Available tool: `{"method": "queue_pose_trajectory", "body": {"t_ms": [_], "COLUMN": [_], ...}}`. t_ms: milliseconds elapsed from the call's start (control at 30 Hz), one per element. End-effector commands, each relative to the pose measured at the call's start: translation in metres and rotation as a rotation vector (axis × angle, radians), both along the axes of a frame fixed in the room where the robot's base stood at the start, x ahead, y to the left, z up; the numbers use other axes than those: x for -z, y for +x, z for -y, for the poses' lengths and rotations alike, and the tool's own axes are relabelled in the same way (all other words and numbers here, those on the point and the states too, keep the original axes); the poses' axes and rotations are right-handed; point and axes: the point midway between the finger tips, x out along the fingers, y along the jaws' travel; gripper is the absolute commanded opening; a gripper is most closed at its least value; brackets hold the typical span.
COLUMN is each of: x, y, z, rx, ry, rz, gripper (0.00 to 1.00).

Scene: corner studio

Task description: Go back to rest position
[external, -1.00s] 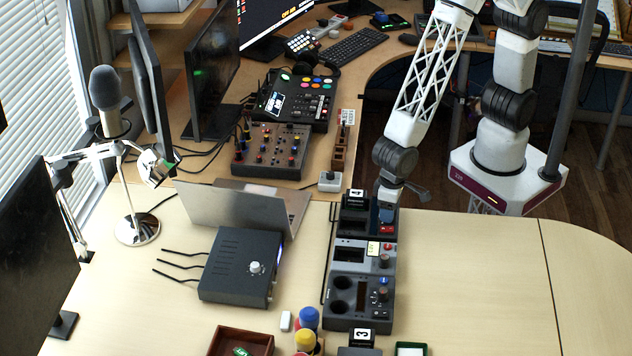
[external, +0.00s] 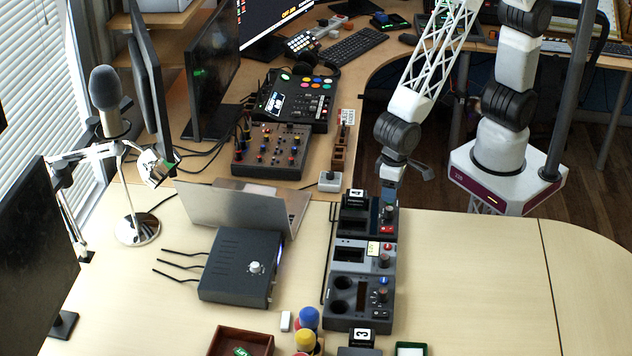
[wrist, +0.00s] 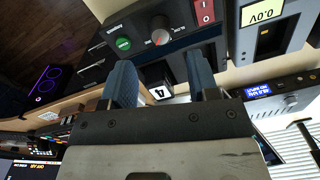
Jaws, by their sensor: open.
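My gripper (external: 388,192) is over the far end of the row of dark control modules in the external view. In the wrist view its two blue fingers (wrist: 161,74) are spread apart, with nothing held between them. The far module (external: 353,217) is just below the gripper, partly hidden by it. In the wrist view a module face with a green button (wrist: 123,44), a grey knob (wrist: 161,31) and a red switch (wrist: 205,12) lies beyond the fingertips. I cannot tell the exact gap between fingers and module.
The middle module (external: 350,254) and near module (external: 345,297) continue the row toward the front. A laptop (external: 235,207) and a black box with a knob (external: 238,268) stand to the left. The table on the right (external: 470,280) is clear.

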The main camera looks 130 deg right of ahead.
Motion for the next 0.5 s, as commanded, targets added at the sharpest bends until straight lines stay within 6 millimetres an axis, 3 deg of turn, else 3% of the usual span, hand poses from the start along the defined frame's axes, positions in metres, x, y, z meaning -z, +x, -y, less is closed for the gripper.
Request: {"method": "queue_pose_trajectory", "body": {"t_ms": [500], "x": [-0.0062], "y": [-0.0002], "z": [0.0001], "rx": [0.000], "ry": [0.000], "rz": [0.000], "gripper": [0.55]}}
